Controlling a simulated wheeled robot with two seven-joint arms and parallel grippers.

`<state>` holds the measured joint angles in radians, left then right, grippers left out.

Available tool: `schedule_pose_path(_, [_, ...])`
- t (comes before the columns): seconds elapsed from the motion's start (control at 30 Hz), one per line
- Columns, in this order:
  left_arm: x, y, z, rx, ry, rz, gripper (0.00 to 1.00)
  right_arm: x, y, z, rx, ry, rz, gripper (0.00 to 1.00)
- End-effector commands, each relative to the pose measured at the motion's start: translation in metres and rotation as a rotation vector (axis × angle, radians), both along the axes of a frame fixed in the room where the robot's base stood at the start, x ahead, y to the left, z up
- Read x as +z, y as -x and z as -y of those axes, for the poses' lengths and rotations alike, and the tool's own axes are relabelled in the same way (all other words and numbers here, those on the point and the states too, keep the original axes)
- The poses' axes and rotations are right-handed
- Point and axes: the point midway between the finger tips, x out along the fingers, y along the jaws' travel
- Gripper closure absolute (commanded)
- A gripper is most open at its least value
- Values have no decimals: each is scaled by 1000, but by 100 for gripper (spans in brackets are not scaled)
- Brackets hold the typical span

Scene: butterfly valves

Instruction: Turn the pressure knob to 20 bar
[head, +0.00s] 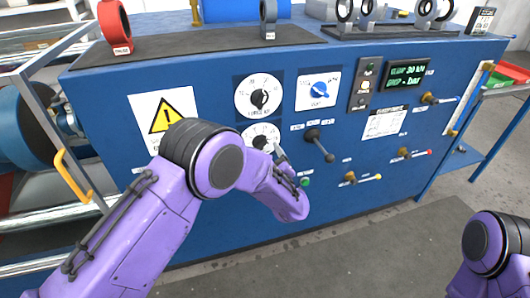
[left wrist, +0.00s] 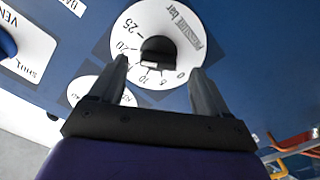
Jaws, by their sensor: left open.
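The pressure dial (head: 262,132) is a white disc on the blue panel, below a similar dial, partly hidden by my left arm in the head view. In the left wrist view its black knob (left wrist: 158,49) sits at the centre of the dial face (left wrist: 180,22), labelled "Pressure bar", with 0, 5, 10, 20 and 25 readable. A pale mark on the knob faces roughly the 10 side; its exact reading is unclear. My left gripper (head: 280,152) is at this dial. It also shows in the left wrist view (left wrist: 160,80), open, its fingers either side of the knob. My right gripper is out of view.
The upper dial (head: 259,97) and a blue selector (head: 319,89) are close by. A black lever (head: 320,145) juts out to the right. Several small valve handles and a lit display (head: 408,74) are further right. Grey floor is clear in front.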

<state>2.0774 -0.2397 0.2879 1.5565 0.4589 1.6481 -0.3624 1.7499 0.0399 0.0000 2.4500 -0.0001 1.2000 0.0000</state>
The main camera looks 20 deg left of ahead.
Motion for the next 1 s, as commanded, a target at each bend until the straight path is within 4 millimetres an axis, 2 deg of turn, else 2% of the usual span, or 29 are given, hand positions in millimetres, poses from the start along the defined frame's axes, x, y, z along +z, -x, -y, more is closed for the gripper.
schedule_pose_path(0.2, [0, 42, 29, -3, -2, 0, 23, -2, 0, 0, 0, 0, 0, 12])
schedule_pose_path(0.33, [0, 57, 39, -1, -1, -1, 23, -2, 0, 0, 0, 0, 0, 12])
schedule_pose_path(0.47, [0, 62, 42, 0, -1, -1, 23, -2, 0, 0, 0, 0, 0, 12])
schedule_pose_path(0.9, [-2, 60, 44, -14, 17, 2, 23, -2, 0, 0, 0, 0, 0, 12])
schedule_pose_path(0.97, [-13, 60, 53, -102, 20, -35, 23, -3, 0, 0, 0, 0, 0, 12])
schedule_pose_path(1.0, [-33, 67, 48, -184, -3, -107, 23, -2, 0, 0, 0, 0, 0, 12])
